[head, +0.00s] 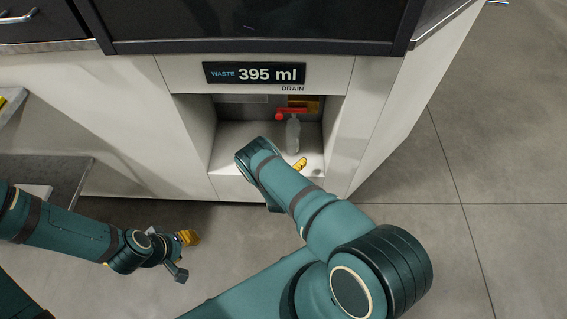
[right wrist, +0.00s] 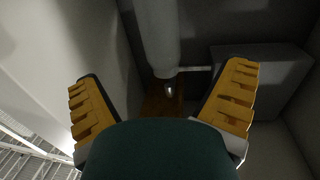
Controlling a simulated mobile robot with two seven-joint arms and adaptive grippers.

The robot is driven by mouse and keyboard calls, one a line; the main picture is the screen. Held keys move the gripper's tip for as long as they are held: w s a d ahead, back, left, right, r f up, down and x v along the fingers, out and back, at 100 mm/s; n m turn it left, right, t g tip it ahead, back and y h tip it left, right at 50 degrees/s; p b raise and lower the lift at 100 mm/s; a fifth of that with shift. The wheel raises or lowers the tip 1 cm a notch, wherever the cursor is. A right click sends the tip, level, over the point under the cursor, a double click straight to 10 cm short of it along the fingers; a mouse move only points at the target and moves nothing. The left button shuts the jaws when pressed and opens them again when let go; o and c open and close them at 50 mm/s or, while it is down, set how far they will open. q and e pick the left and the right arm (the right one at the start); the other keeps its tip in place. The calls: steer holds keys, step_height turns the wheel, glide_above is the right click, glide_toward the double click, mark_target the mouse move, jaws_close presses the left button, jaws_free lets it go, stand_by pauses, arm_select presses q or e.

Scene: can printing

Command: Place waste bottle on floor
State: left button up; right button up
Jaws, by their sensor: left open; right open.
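The waste bottle (head: 293,136) is clear and stands upright in the recess of the white cabinet, under the red drain valve (head: 292,115). My right gripper (head: 299,164) is at the recess, just in front of the bottle; my own wrist hides most of it. In the right wrist view its yellow fingers (right wrist: 164,72) are spread wide with nothing clamped between them. A pale cylinder (right wrist: 158,38) shows ahead between the fingers; I cannot tell if it is the bottle. My left gripper (head: 186,254) is open and empty above the floor, left of the recess.
A display (head: 254,73) above reads waste 395 ml. The grey tiled floor (head: 495,150) is clear at right. A grey slab-like surface (head: 70,172) lies at left.

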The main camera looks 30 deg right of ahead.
steer(key=s+a+r+n+g+y, duration=0.3)
steer(key=s+a+r+g+y, duration=0.3)
steer(key=s+a, duration=0.4)
steer(key=s+a+r+n+g+y, duration=0.3)
steer(key=s+a+r+g+y, duration=0.3)
steer(key=s+a+r+y, duration=0.3)
steer(key=s+a+r, duration=0.1)
steer(key=a+r, duration=0.1)
steer(key=a, duration=0.2)
steer(key=shift+s+a+r+y, duration=0.15)
steer(key=shift+a+r+y, duration=0.1)
steer(key=shift+y, duration=0.05)
steer(key=shift+d, duration=0.15)
